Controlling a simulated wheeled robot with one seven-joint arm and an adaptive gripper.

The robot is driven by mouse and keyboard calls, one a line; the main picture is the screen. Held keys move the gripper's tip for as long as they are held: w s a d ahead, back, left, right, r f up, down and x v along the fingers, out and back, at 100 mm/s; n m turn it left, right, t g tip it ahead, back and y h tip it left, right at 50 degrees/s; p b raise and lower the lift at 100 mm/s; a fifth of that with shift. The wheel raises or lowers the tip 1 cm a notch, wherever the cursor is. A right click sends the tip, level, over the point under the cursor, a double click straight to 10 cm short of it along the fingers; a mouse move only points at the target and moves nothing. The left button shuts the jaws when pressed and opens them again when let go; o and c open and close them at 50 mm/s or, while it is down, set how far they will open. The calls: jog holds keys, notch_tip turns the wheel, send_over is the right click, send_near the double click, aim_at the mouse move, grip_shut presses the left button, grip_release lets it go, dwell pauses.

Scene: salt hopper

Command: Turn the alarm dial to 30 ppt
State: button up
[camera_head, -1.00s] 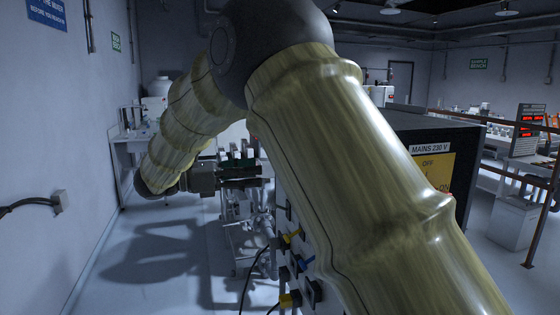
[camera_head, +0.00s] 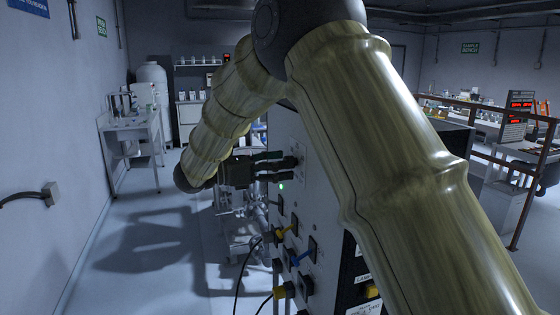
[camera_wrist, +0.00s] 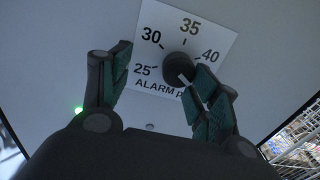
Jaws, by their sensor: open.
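The alarm dial is a dark round knob (camera_wrist: 175,66) on a white scale plate (camera_wrist: 180,20). The readable marks are 25, 30, 35 and 40, and the lettering below is partly covered. A white pointer line on the knob points to the lower right, away from 30; the mark it faces is hidden by a finger. My gripper (camera_wrist: 163,58) is open with green-padded fingers. The knob lies between the fingertips, close to the right one, with a wider gap on the left. Contact cannot be told. In the head view my gripper (camera_head: 287,165) reaches the cabinet face.
The cabinet's pale face (camera_head: 302,205) carries a lit green lamp (camera_head: 281,186) and several plugs with cables below my gripper. A bench (camera_head: 140,125) stands at the left wall.

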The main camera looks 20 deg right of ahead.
jog(key=s, duration=0.1)
jog(key=s+r, duration=0.1)
jog(key=s, duration=0.1)
jog(key=shift+d+r, duration=0.3)
jog(key=shift+d, duration=0.05)
jog(key=shift+w+a+f, duration=0.15)
jog(key=shift+w+f, duration=0.4)
jog(key=shift+w, duration=0.35)
jog(key=c, duration=0.6)
jog(key=shift+s+r, duration=0.1)
jog(key=c, duration=0.3)
jog(key=shift+s+r, duration=0.15)
jog(key=shift+s, duration=0.1)
jog(key=shift+c, duration=0.6)
jog(key=shift+w, duration=0.1)
jog(key=shift+b, duration=0.45)
